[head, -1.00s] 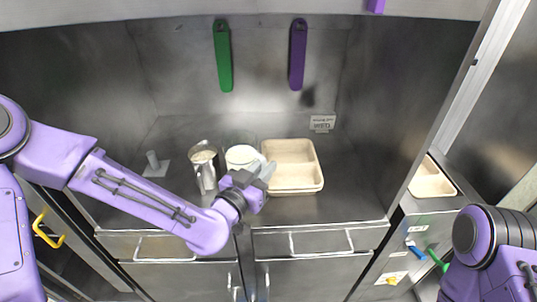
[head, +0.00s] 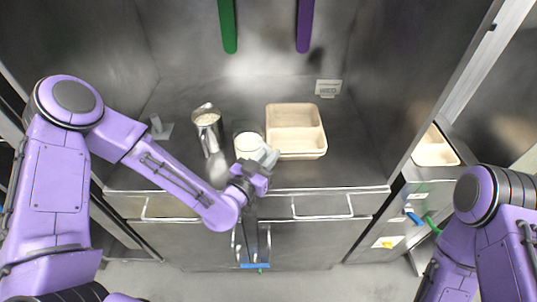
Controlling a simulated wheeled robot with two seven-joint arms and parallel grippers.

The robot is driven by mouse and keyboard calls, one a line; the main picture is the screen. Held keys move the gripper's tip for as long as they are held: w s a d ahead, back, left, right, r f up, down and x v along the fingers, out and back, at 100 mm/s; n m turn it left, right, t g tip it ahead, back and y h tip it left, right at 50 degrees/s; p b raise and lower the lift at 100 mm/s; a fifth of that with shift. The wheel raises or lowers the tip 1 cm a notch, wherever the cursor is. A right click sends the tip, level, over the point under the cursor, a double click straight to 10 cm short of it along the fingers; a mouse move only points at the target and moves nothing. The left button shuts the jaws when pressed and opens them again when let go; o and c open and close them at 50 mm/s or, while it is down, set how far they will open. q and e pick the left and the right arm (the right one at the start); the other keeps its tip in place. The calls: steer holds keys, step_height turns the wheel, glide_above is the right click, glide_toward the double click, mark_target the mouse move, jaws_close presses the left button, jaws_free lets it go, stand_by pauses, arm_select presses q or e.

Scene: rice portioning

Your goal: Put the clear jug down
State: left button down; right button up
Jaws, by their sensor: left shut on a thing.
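The clear jug (head: 242,144) with white contents is on or just above the steel counter, near its front edge. My left gripper (head: 268,156) is at the jug's lower right side and shut on it. The gripper hides part of the jug, and I cannot tell whether its base touches the counter. My right gripper is out of view; only my right arm shows at the right edge.
A metal jug (head: 208,122) with pale contents stands just left of the clear jug. A beige two-compartment tray (head: 322,152) lies close on the right. A small grey holder (head: 160,130) stands at the left. The right counter area is clear.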

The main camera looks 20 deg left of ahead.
arm_select(q)
steer(key=shift+s+f, duration=0.1)
steer(key=c, duration=1.4)
jaws_free()
steer(key=o, duration=0.3)
steer(key=shift+w+f, duration=0.1)
steer(key=shift+w, duration=0.15)
steer(key=shift+o, duration=0.2)
steer(key=shift+s+r, duration=0.2)
steer(key=shift+r, duration=0.2)
steer(key=v, duration=0.2)
steer(key=b+v, duration=0.1)
steer(key=v, duration=0.1)
steer(key=b+v, duration=0.1)
steer(key=v, duration=0.1)
steer(key=shift+f, duration=0.4)
steer(key=shift+r+p+v, duration=0.1)
steer(key=shift+p+v, duration=1.15)
steer(key=shift+v, duration=0.2)
steer(key=shift+r+p+v, duration=0.15)
steer(key=shift+p+v, duration=1.05)
steer(key=shift+v, duration=0.25)
